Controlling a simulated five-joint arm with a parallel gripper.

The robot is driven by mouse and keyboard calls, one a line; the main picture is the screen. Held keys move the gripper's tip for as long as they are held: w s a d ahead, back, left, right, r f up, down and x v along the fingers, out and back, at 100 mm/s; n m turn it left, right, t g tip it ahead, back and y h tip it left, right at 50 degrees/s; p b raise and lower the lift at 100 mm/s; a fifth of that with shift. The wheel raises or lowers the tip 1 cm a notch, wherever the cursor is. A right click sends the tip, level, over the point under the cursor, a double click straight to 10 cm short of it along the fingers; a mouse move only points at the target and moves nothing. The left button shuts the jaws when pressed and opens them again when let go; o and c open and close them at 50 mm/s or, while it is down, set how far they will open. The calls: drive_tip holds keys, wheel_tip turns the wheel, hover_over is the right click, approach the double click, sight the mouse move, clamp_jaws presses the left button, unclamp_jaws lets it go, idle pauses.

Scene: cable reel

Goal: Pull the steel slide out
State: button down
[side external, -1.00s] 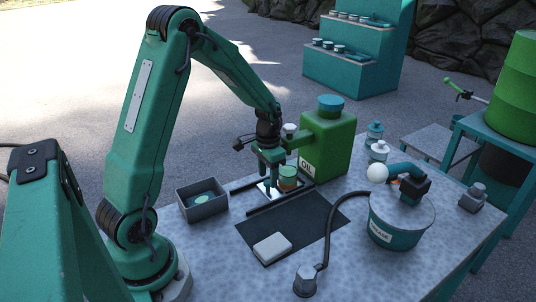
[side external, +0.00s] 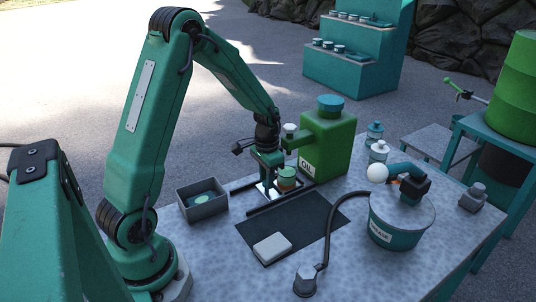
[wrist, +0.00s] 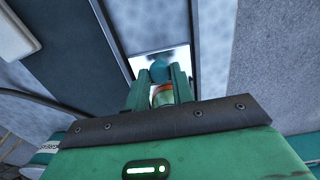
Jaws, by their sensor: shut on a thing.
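The steel slide (wrist: 176,60) is a shiny plate lying between two dark rails. It also shows in the side view (side external: 262,189), partly hidden by my gripper. A teal knob (wrist: 158,71) stands on the slide. My gripper (wrist: 159,76) is over the plate with its fingers on either side of the knob, shut on it; in the side view it points down at the slide (side external: 266,180). A small can with green and orange bands (side external: 287,179) stands right beside my fingers; it partly shows between them in the wrist view (wrist: 163,97).
A green oil can (side external: 326,146) stands close behind the slide. A grey open box (side external: 204,207) is to the left. A dark mat (side external: 310,217) with a pale block (side external: 272,247) lies in front. A hose and the grease tub (side external: 398,232) are to the right.

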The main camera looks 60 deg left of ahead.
drive_tip(key=shift+s, duration=4.35)
drive_tip(key=c, duration=1.2)
unclamp_jaws()
drive_tip(key=shift+w+r, duration=0.1)
drive_tip(key=shift+r, duration=3.8)
